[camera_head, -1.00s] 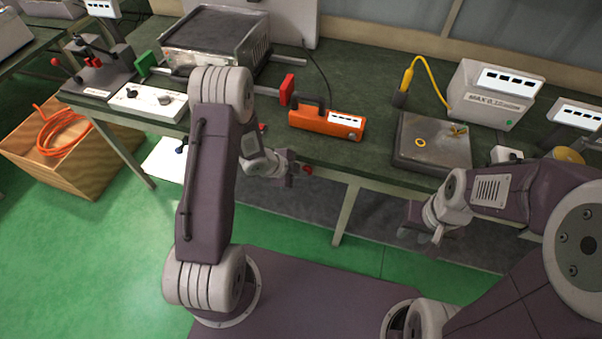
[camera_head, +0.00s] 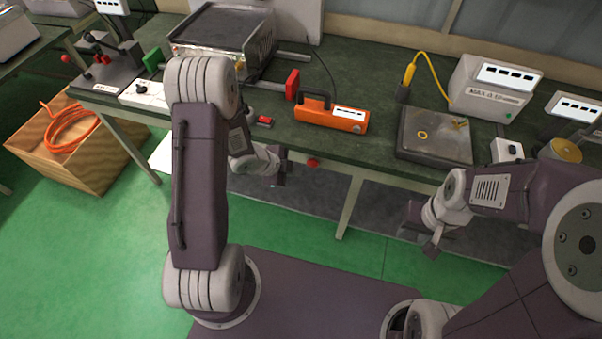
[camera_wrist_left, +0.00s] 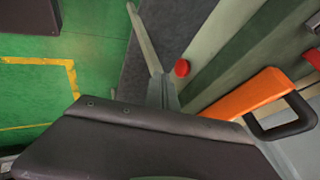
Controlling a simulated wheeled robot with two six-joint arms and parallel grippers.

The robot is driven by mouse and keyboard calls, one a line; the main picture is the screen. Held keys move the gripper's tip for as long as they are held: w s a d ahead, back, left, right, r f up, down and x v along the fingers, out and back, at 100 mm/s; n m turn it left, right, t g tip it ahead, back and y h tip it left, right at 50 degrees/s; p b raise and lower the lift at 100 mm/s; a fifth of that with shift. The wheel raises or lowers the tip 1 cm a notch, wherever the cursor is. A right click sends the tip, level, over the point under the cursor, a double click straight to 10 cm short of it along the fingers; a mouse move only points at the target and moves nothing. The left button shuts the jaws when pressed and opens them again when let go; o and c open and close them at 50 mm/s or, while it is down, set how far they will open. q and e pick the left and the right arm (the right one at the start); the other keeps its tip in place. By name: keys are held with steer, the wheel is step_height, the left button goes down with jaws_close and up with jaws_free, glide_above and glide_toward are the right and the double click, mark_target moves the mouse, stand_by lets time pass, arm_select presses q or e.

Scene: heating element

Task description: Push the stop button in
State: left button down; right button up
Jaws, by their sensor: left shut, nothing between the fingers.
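The red stop button (camera_head: 313,162) is a small round knob on the front edge of the workbench, below the orange device. It also shows in the left wrist view (camera_wrist_left: 182,68), above the dark gripper body. My left gripper (camera_head: 282,178) is shut and empty. It is in front of the bench edge, left of the button and slightly lower in the head view, with a visible gap between them. My right gripper (camera_head: 425,238) hangs in front of the bench at the right, far from the button. Its finger opening is unclear.
The orange device (camera_head: 331,114) with a black handle stands on the green-topped workbench (camera_head: 360,75) above the button. A red block (camera_head: 292,85) and a metal plate (camera_head: 434,136) are nearby. A wooden crate (camera_head: 85,160) with orange cable stands left. The floor before the bench is clear.

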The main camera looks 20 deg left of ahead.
arm_select(q)
steer(key=v, duration=0.4)
steer(key=shift+s+p, duration=0.1)
steer(key=shift+p, duration=0.25)
steer(key=shift+s, duration=0.15)
steer(key=w+d+r+n+t+y, duration=0.2)
steer(key=w+r, duration=0.2)
steer(key=r, duration=0.7)
steer(key=s+a+f+n+g+y, duration=0.1)
steer(key=s+n+g, duration=0.2)
steer(key=s+n, duration=0.4)
steer(key=s+a+f+n+g+y, duration=0.1)
steer(key=s+n+g, duration=0.2)
steer(key=s+n, duration=0.5)
steer(key=s, duration=0.3)
steer(key=shift+a+f+n+y, duration=0.25)
steer(key=shift+f+n+y, duration=0.05)
steer(key=shift+f, duration=0.05)
